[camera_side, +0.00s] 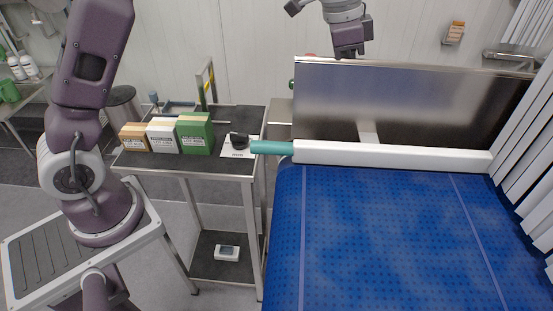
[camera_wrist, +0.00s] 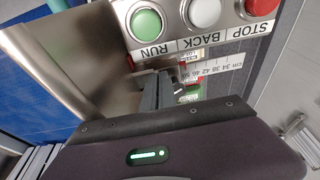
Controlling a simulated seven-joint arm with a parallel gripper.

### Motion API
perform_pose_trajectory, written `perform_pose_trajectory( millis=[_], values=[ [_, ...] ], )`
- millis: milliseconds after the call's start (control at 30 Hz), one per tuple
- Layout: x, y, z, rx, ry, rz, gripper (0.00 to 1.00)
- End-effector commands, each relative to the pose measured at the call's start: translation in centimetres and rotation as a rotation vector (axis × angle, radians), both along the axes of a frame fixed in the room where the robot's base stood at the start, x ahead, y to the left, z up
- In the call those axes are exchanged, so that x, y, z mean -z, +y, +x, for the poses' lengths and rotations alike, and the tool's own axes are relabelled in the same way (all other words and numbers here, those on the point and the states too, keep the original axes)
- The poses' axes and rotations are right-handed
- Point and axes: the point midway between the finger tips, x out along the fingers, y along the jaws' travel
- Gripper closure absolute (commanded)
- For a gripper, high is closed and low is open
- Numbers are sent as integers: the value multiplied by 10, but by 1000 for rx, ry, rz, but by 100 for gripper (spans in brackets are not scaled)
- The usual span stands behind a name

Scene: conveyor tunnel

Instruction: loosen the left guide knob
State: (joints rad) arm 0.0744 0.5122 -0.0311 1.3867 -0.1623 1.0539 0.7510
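My gripper (camera_side: 348,50) is behind the upright steel panel (camera_side: 390,95) in the side view, pointing down; the panel's top edge hides its tips. In the wrist view its dark fingers (camera_wrist: 158,90) are beside a cm scale (camera_wrist: 215,78), close to the steel panel's edge. Small red-and-white labels (camera_wrist: 188,90) lie right by the fingertips. I cannot pick out the left guide knob; it may be hidden at the fingers. I cannot tell whether the fingers are apart or closed on anything. The white guide rail (camera_side: 390,153) runs along the foot of the panel, above the blue belt (camera_side: 390,235).
A control box near my gripper carries a green RUN button (camera_wrist: 146,23), a pale BACK button (camera_wrist: 204,12) and a red STOP button (camera_wrist: 262,5). The belt is bare.

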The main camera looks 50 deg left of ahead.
Motion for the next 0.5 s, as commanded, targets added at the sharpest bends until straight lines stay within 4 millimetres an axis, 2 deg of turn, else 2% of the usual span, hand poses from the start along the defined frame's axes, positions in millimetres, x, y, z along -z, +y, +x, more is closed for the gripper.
perform_pose_trajectory(
  millis=[500],
  values=[
    [0, -1, -4, 2, 0, -2, 100]
  ],
)
